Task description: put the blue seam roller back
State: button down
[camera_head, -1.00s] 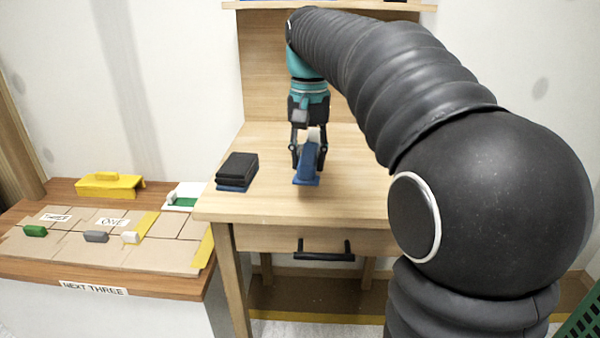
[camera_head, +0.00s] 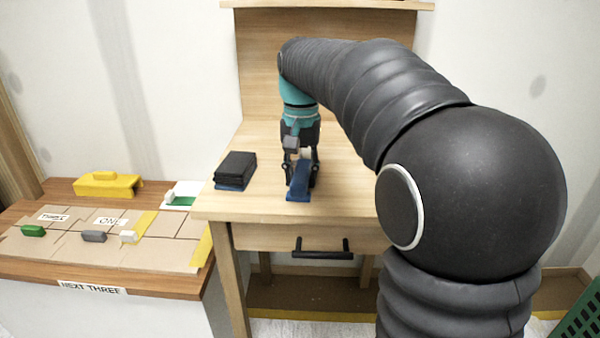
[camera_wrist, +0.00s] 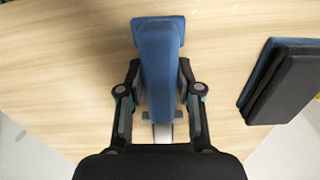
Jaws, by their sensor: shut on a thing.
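The blue seam roller (camera_head: 299,177) is in my gripper (camera_head: 300,165), over the front part of the wooden table. In the wrist view the roller (camera_wrist: 160,62) lies between the two dark fingers of my gripper (camera_wrist: 160,85), its blue body pointing away and a wider blue end at the far side. A pale part shows near the fingers. My gripper is shut on it. Whether the blue end touches the tabletop, I cannot tell.
A black block on a blue base (camera_head: 235,170) lies left of my gripper on the table (camera_head: 345,195). A lower bench (camera_head: 60,267) at left holds cardboard with small green (camera_head: 32,231), grey (camera_head: 93,236) and white (camera_head: 128,237) pieces, and a yellow tool (camera_head: 108,184). The tabletop's right side looks clear.

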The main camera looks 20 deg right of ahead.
aim_at(299, 173)
jog(key=shift+f, duration=0.15)
jog(key=c, duration=0.8)
grip_release()
jog(key=shift+o, duration=0.2)
jog(key=shift+b, duration=0.45)
notch_tip(299, 173, up, 14)
jog(key=p, duration=0.2)
jog(key=shift+a+p, duration=0.2)
jog(key=shift+p, duration=0.1)
jog(key=s+f+n+t, duration=0.4)
jog(key=s+f+t, duration=0.1)
jog(key=s+f, duration=1.6)
jog(key=shift+s+n+t, duration=0.3)
jog(key=shift+s, duration=0.7)
